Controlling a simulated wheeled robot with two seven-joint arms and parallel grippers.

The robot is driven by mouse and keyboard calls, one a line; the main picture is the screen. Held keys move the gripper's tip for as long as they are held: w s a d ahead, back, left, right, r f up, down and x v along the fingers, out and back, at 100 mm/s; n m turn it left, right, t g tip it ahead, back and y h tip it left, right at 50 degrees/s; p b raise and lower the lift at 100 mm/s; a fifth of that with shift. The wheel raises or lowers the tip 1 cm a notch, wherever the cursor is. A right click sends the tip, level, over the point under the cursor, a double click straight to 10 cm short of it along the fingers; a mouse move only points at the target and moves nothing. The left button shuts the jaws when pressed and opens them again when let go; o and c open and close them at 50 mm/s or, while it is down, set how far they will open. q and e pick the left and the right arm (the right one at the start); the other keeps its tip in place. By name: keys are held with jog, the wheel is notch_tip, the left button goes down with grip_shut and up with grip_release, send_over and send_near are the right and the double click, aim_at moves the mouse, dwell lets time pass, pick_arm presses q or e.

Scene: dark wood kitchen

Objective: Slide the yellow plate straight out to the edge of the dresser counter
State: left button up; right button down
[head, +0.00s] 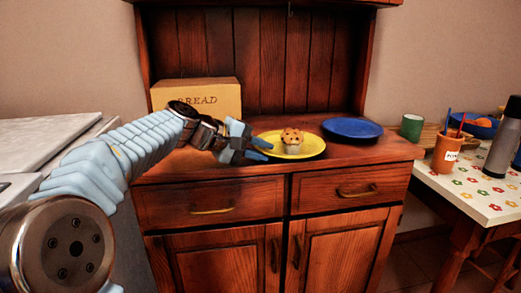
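The yellow plate (310,149) lies on the dresser counter (372,152), with a muffin (292,141) on it. My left gripper (262,150) is at the plate's left side, with its blue fingertips close to the rim. The fingers look parted, one above the other. I cannot tell whether they touch the plate or have its rim between them. The gripper hides part of the plate's left edge. My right gripper is not in view.
A blue plate (352,128) lies just right of the yellow plate. A bread box (215,95) stands behind my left gripper. The counter's front strip is clear. A table (485,195) with a cup (446,153) and a grey bottle (503,145) stands at the right.

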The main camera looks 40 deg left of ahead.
pick_arm(q)
jog(key=v, duration=1.3)
jog(key=shift+s, duration=0.35)
jog(key=shift+a+r, duration=0.15)
